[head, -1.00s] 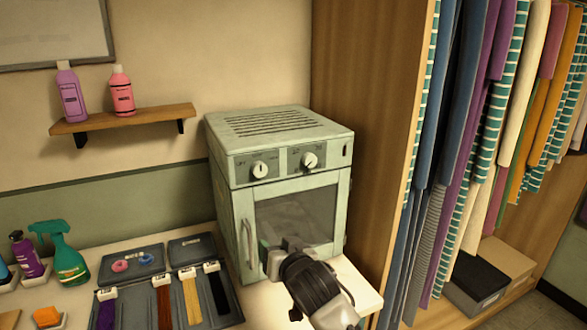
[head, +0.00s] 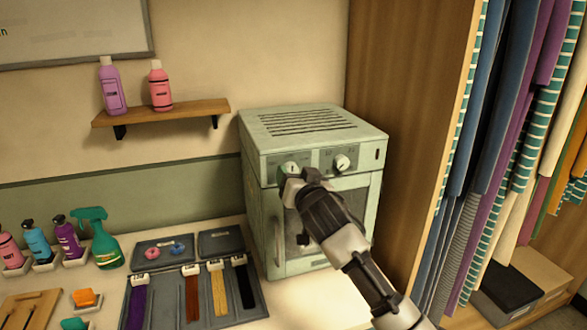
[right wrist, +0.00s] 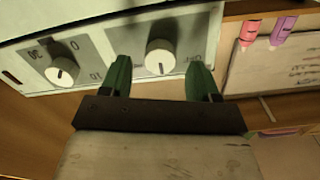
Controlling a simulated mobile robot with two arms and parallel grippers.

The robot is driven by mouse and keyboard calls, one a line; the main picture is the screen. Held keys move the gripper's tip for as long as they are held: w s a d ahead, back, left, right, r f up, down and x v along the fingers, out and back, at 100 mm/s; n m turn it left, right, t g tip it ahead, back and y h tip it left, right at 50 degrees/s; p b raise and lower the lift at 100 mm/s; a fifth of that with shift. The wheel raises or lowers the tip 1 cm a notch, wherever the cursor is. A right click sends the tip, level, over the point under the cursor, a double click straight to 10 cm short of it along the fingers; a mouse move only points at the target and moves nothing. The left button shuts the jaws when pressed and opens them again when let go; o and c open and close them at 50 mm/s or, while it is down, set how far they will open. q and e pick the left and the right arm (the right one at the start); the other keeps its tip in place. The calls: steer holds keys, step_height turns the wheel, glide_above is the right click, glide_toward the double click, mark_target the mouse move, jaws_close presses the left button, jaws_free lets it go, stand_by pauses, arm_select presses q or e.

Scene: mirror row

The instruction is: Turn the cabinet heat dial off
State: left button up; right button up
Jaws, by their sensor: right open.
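The pale green cabinet (head: 262,160) stands on the counter with two white dials on its grey top panel. The left dial (head: 291,167) is partly hidden behind my right gripper (head: 293,174). In the right wrist view this dial (right wrist: 160,56) sits between the open green fingers, with a gap on each side; lettering like OFF shows beside it. The other dial (head: 341,163) is clear to the right in the head view, and at the left with numbers around it in the wrist view (right wrist: 62,71). My left gripper is out of view.
The cabinet's glass door is shut below the panel, partly behind my right arm. A wooden shelf (head: 180,112) with two bottles hangs at the left. Trays, hair strands (head: 190,297) and bottles fill the counter left. A wooden wardrobe side (head: 400,110) stands close on the right.

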steer(key=shift+x, duration=1.05)
steer(key=c, duration=0.9)
